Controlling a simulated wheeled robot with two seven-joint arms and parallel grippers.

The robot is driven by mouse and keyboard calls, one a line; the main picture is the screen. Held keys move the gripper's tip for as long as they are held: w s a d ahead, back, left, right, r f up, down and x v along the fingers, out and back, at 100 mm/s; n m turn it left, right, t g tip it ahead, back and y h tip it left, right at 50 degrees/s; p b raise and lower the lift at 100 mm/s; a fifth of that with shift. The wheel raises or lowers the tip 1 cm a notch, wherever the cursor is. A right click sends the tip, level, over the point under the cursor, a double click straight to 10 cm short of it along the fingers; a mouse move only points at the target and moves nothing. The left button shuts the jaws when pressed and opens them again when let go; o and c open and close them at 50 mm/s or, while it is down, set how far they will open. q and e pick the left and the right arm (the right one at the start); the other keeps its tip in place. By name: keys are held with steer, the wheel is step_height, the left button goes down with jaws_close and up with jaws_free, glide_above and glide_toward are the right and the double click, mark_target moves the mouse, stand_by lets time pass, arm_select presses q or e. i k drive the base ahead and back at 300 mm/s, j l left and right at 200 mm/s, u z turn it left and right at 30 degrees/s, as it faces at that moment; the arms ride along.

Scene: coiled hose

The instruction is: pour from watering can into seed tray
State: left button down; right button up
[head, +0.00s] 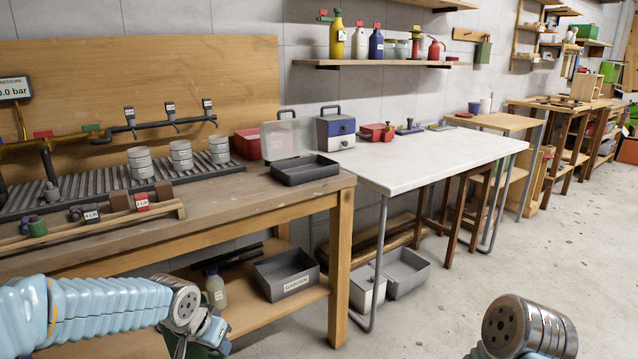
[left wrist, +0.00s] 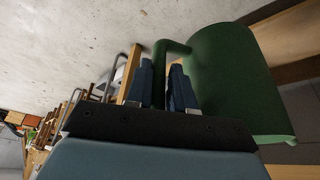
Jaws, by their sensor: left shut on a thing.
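My left gripper (head: 207,333) is low at the bottom left of the head view, in front of the wooden bench. In the left wrist view its two dark blue fingers (left wrist: 164,88) are closed around the handle of a green watering can (left wrist: 225,80). Only a small dark green part of the can (head: 203,351) shows in the head view; its spout cannot be made out.
The wooden bench (head: 255,212) has a slatted rack with metal cups (head: 182,156). A grey box labelled GARDEN (head: 287,275) stands on its lower shelf. A white table (head: 430,155) adjoins on the right. The concrete floor on the right is mostly clear.

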mark_target(291, 173)
steer(key=i+l, duration=0.15)
steer(key=l, duration=0.2)
steer(key=i+l, duration=0.2)
steer(key=l, duration=0.15)
steer(key=i+l, duration=0.15)
steer(key=l, duration=0.2)
steer(key=i+l, duration=0.15)
steer(key=l, duration=0.2)
steer(key=i+l, duration=0.2)
steer(key=l, duration=0.15)
steer(key=u, duration=0.05)
